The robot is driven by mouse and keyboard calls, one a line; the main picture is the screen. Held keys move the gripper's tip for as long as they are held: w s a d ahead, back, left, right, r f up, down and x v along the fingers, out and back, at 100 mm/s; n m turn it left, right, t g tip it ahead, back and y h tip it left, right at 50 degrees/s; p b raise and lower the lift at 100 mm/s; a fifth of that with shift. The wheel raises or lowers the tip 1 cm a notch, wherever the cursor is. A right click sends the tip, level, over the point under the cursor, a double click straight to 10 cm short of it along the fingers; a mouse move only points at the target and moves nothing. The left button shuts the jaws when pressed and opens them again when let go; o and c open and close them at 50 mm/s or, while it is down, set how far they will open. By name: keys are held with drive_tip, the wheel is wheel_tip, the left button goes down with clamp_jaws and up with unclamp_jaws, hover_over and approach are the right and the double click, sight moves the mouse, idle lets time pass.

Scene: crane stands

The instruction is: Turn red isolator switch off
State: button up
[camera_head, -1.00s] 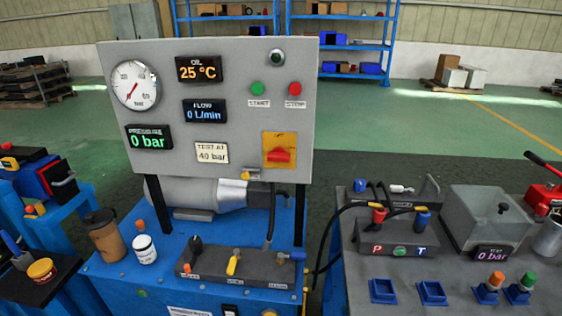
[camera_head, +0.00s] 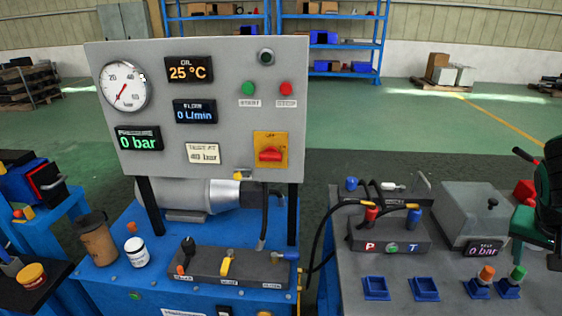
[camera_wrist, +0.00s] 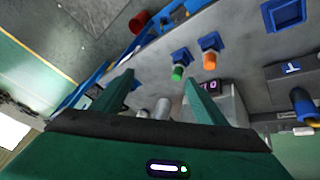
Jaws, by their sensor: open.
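The red isolator switch (camera_head: 270,154) is a red rotary handle on a yellow plate (camera_head: 259,137), at the lower right of the grey upright panel (camera_head: 140,62). Its handle looks roughly horizontal. My gripper (camera_wrist: 158,76) shows in the wrist view with two green fingers spread apart and nothing between them. It points over the right-hand bench, well away from the switch, which is not in the wrist view. In the head view, a green and black part of my arm shows at the right edge.
A blue bench (camera_head: 110,277) with a valve block (camera_head: 205,266) stands below the panel. The right bench (camera_head: 345,262) carries a P/T block (camera_head: 390,235), a grey box (camera_head: 470,212) and blue sockets. Black hoses (camera_head: 322,245) run between the benches. The space before the panel is clear.

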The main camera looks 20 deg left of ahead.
drive_tip(key=w+a+r+n+t+h, duration=0.15)
drive_tip(key=w+a+t, duration=0.25)
drive_tip(key=w+a, duration=0.75)
drive_tip(key=n+t+y, duration=0.8)
drive_tip(key=t+y, duration=0.2)
drive_tip(key=y, duration=0.1)
approach(270, 158)
drive_tip(key=x, duration=0.9)
drive_tip(key=c, duration=1.1)
